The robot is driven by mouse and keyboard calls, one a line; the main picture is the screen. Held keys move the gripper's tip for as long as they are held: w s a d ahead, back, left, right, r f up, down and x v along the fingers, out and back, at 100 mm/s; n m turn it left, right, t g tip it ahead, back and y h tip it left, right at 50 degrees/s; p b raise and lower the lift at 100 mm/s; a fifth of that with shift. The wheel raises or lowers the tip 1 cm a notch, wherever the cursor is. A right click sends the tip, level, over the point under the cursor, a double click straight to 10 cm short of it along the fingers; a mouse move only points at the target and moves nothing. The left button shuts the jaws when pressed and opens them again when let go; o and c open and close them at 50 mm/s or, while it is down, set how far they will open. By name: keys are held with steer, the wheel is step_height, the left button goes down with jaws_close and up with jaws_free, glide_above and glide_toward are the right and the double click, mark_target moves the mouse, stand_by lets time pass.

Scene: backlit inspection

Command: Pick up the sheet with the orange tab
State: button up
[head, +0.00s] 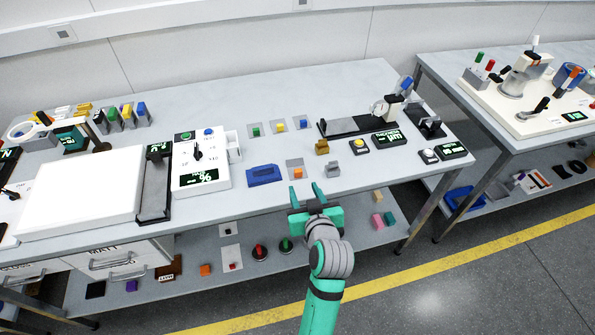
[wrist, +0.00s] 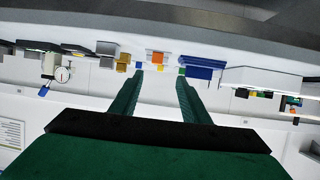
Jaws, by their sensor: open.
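The sheet with the orange tab (head: 293,162) is a small grey piece lying near the front edge of the long bench. Its orange tab (head: 298,173) is at the end nearest me. In the wrist view the orange tab (wrist: 157,58) shows beyond and between my fingertips. My gripper (head: 306,190) is open and empty, at the bench's front edge, just short of the sheet and apart from it. Two similar sheets lie farther back, one with a green tab (head: 256,132) and one with a yellow tab (head: 280,128).
A blue tray (head: 264,175) lies left of the sheet. A brass block (head: 321,147) and a grey block (head: 332,170) stand to its right. A white control box (head: 200,170) and a light panel (head: 85,190) fill the left. A lower shelf holds several small things.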

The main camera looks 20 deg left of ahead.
glide_toward(298, 170)
steer(key=x, duration=0.2)
steer(key=shift+a+f, duration=0.2)
steer(key=shift+a, duration=0.2)
steer(key=shift+w+d+x, duration=0.1)
steer(key=shift+d+x, duration=0.05)
steer(key=shift+x, duration=1.25)
steer(key=shift+w+d+x, duration=0.15)
steer(key=shift+x, duration=1.2)
steer(key=shift+r, duration=0.1)
jaws_close()
